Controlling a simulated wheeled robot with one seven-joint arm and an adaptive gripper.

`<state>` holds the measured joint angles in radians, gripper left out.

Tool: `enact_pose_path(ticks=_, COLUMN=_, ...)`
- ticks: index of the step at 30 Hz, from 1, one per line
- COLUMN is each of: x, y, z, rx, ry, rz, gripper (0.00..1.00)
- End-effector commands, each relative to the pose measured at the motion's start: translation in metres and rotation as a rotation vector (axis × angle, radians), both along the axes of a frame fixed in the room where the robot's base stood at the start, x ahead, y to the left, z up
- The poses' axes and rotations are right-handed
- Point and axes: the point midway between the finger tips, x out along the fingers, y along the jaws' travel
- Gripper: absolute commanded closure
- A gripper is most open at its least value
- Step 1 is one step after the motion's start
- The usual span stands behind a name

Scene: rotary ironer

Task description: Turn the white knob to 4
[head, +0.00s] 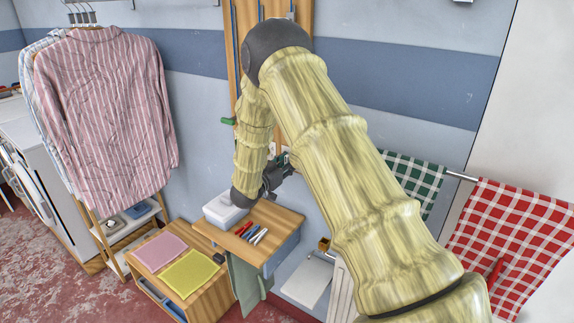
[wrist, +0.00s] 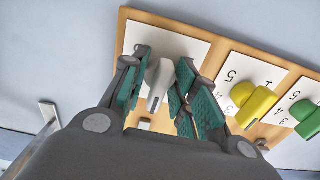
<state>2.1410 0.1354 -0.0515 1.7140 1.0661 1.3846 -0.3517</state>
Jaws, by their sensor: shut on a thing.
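The white knob (wrist: 160,82) is on the leftmost white card (wrist: 172,38) of a wooden board (wrist: 213,48) in the wrist view. My gripper (wrist: 158,88) is around the knob, with a green-padded finger on each side, shut on it. The knob stands upright in the picture, slightly slanted. I see no numbers on its card; the fingers cover part of it. In the head view my gripper (head: 275,180) is by the wall, and my arm hides the knob.
A yellow knob (wrist: 256,106) and a green knob (wrist: 306,118) sit to the right on numbered cards, close to my right finger. In the head view a wooden shelf (head: 283,218) with pens and a white box (head: 224,210) lies below my gripper. Checked towels hang at the right.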

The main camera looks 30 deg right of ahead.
Motion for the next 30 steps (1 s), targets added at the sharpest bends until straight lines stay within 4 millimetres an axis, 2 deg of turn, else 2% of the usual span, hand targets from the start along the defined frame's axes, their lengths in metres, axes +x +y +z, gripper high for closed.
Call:
enact_pose_path(ticks=8, x=0.0002, y=0.0001, z=-0.0059, rx=0.06, ry=-0.145, rz=-0.001, gripper=0.95)
enact_pose_path(ticks=30, x=-0.0006, y=-0.0002, z=-0.0063, rx=0.312, ry=-0.751, rz=-0.001, gripper=0.95)
